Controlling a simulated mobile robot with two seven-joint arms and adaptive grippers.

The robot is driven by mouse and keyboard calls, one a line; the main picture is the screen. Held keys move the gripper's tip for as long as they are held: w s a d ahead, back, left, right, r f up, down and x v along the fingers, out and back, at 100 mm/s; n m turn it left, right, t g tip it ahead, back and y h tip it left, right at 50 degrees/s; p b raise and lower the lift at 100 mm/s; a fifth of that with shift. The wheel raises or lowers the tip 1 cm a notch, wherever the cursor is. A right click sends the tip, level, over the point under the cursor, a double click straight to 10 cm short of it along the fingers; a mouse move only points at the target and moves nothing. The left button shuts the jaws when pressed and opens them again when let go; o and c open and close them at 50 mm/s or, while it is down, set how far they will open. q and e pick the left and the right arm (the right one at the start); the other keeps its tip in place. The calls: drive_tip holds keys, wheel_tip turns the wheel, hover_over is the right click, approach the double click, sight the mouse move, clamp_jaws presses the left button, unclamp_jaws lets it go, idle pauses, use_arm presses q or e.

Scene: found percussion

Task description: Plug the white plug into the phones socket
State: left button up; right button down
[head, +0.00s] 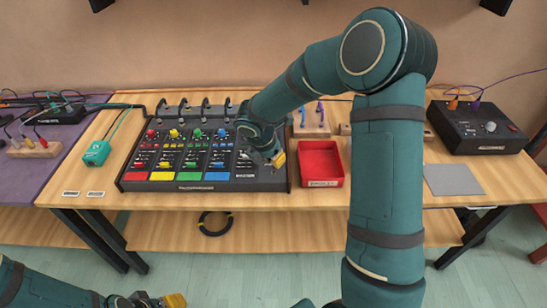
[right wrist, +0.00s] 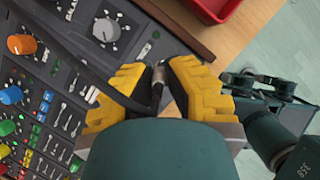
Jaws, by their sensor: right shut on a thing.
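My right gripper (head: 277,159) is over the right end of the black mixer (head: 262,186). In the right wrist view its yellow fingers (right wrist: 160,78) are closed around a small plug (right wrist: 158,88) with a thick black cable (right wrist: 98,77). Little of the plug shows, grey and dark, so its white colour cannot be confirmed. The held plug is above or at the mixer's right edge; contact cannot be told. The phones socket cannot be made out. My left gripper (head: 172,300) is low at the bottom left, away from the table, its opening unclear.
A red tray (head: 321,181) stands right of the mixer. A wooden block with coloured plugs (head: 311,130) is behind it. A green box (head: 97,153) lies left and a black box (head: 477,146) right. A grey mat (head: 453,180) is bare.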

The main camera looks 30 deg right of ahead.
drive_tip(key=shift+f+b, duration=1.2)
drive_tip(key=shift+f, duration=0.55)
drive_tip(key=c, duration=1.1)
unclamp_jaws()
drive_tip(key=shift+o, duration=0.2)
drive_tip(key=v, duration=1.2)
drive_tip(key=shift+a, duration=0.1)
